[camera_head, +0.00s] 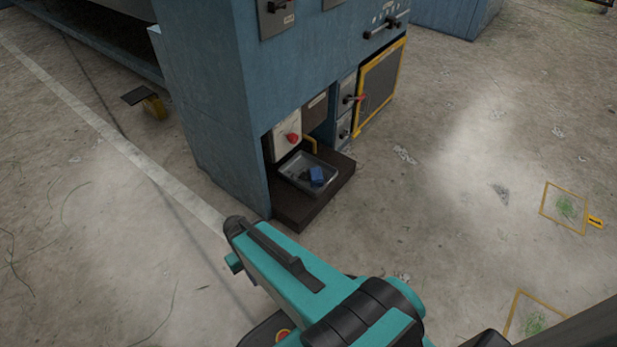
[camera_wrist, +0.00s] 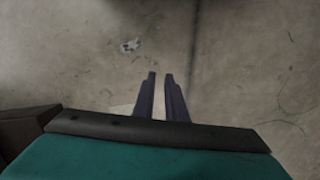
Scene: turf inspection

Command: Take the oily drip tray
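A grey metal drip tray (camera_head: 326,166) sits on a low dark brown ledge (camera_head: 318,200) in the recess at the foot of the blue machine. A blue item (camera_head: 317,176) and something dark lie in it; whether there is oil cannot be made out. In the wrist view my gripper (camera_wrist: 160,75) points at bare concrete, its two dark fingers a small gap apart with nothing between them. The tray does not show in the wrist view. In the head view my teal arm is in front of the ledge and my fingers are hidden.
The blue machine (camera_head: 215,95) rises over the recess, with a control box with a red button (camera_head: 292,138) behind the tray. A yellow-framed panel (camera_head: 381,85) is to the right. Yellow floor frames (camera_head: 565,208) lie right; the concrete between is open.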

